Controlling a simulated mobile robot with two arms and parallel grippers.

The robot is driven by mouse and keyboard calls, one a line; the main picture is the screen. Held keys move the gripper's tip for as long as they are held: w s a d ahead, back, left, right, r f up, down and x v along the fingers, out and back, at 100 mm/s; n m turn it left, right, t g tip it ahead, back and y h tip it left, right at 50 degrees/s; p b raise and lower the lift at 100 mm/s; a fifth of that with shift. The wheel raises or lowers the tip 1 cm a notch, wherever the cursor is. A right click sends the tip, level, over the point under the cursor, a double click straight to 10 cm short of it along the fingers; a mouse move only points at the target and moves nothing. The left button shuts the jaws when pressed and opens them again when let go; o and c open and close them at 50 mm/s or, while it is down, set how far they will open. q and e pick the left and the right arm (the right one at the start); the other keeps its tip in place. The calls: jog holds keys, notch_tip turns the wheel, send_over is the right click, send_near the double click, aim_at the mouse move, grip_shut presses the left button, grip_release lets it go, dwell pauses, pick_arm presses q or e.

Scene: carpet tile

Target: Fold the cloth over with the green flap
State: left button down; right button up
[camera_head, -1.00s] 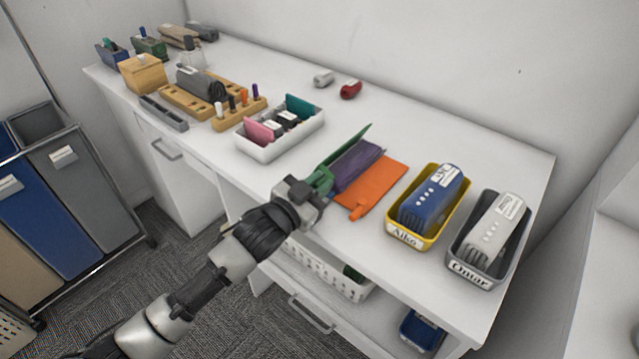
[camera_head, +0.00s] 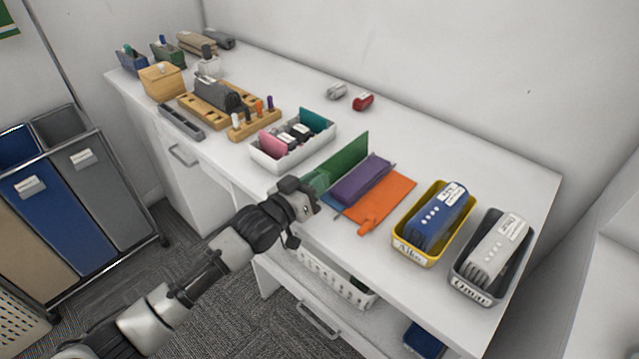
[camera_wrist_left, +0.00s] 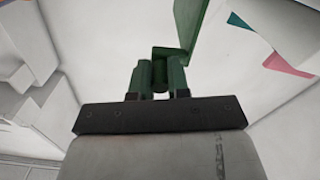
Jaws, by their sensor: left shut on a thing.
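The cloth lies on the white desk as an orange panel (camera_head: 388,203) with a purple folded panel (camera_head: 362,180) on it. A strip of blue (camera_head: 332,204) shows at its left. The green flap (camera_head: 347,158) stands nearly upright along the left side of the purple panel. My left gripper (camera_head: 315,187) is shut on the near end of the green flap, at the desk's front edge. In the left wrist view, the green flap (camera_wrist_left: 190,22) rises from between the fingers (camera_wrist_left: 159,72). My right gripper is not in view.
A white tray (camera_head: 262,158) with coloured cards stands left of the flap. A yellow bin (camera_head: 412,251) and a grey bin (camera_head: 468,282) stand to the right. A wooden holder (camera_head: 240,130) is farther left. The desk behind the cloth is clear.

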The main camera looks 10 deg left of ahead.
pick_arm(q)
jog(key=shift+w+a, duration=0.1)
jog(key=shift+a, duration=0.05)
dwell(0.3)
jog(key=c, duration=1.1)
grip_release()
jog(key=b+v, duration=0.1)
jog(key=v, duration=1)
jog(key=shift+c, duration=0.2)
